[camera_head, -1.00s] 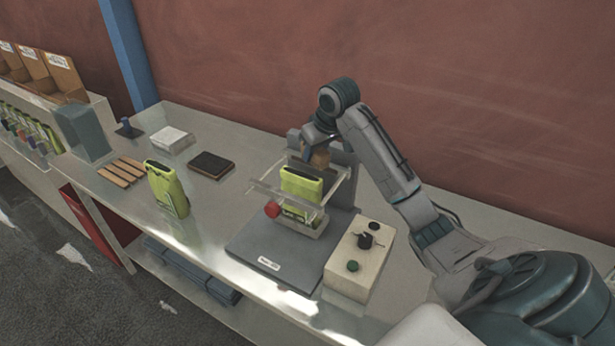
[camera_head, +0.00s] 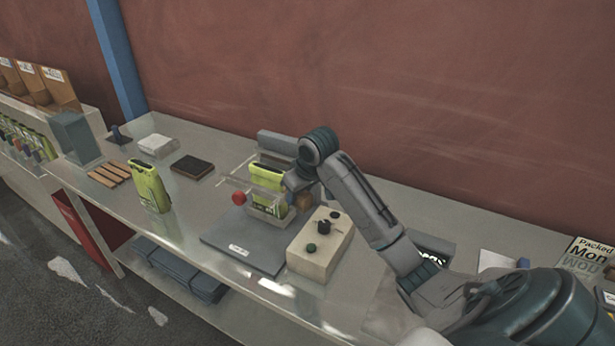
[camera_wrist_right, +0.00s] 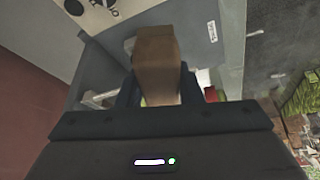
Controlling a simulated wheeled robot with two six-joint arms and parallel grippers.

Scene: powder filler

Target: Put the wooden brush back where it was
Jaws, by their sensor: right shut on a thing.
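The wooden brush (camera_wrist_right: 156,62) is a brown block between the jaws of my right gripper (camera_wrist_right: 155,95) in the wrist view. In the head view my right gripper (camera_head: 296,196) points down just right of the filler's tray, behind the control box. A small brown part of the brush (camera_head: 304,202) shows beside it; its bristle end is hidden. The powder filler (camera_head: 222,242) has a grey base, a clear tray and a green pouch (camera_head: 266,176) in it. I cannot tell whether the brush touches anything. My left gripper is out of view.
A beige control box (camera_head: 318,262) with knobs stands right of the filler base. A red knob (camera_head: 239,198) sticks out by the tray.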

